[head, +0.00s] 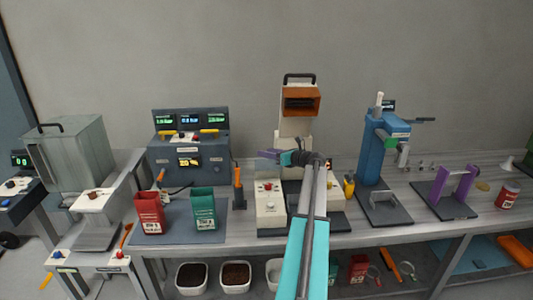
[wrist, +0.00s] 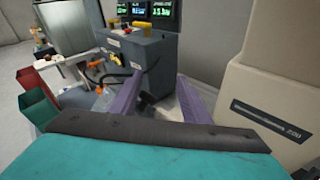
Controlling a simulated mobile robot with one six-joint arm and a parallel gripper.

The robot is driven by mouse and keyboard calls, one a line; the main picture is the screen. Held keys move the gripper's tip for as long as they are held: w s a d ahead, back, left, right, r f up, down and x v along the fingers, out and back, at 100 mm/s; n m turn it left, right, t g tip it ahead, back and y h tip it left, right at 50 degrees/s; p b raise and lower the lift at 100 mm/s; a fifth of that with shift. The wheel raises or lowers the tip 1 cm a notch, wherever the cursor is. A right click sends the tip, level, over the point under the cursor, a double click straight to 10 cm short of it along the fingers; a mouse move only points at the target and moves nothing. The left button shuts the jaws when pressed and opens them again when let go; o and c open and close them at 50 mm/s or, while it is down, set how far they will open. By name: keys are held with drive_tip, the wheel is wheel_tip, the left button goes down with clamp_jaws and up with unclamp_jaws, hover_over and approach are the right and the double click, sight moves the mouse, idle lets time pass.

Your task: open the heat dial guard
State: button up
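My gripper (head: 268,155) is held out over the bench, left of the cream column in the head view. In the wrist view its two purple fingers (wrist: 160,98) stand apart with nothing between them. No part is clearly readable as the heat dial guard. The grey console (head: 187,162) carries yellow bar-like parts (head: 209,131) beside a red knob, below green displays. In the wrist view the console (wrist: 150,48) lies beyond the fingers, and its yellow parts (wrist: 141,25) show on top. The gripper is apart from it.
The cream machine (head: 269,203) stands close by; its cream side (wrist: 290,85) fills the right of the wrist view. Red (head: 149,212) and green (head: 203,208) bins stand before the console. A blue press (head: 369,150) and purple-posted stand (head: 440,184) are at right.

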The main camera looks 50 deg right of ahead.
drive_tip(key=shift+f, duration=0.1)
drive_tip(key=shift+w, duration=0.1)
idle(0.4)
drive_tip(key=shift+a, duration=0.1)
drive_tip(key=s+r+b, duration=0.3)
drive_tip(key=s+b, duration=0.1)
drive_tip(key=s, duration=0.9)
drive_tip(key=shift+s+a, duration=0.3)
drive_tip(key=shift+a, duration=0.1)
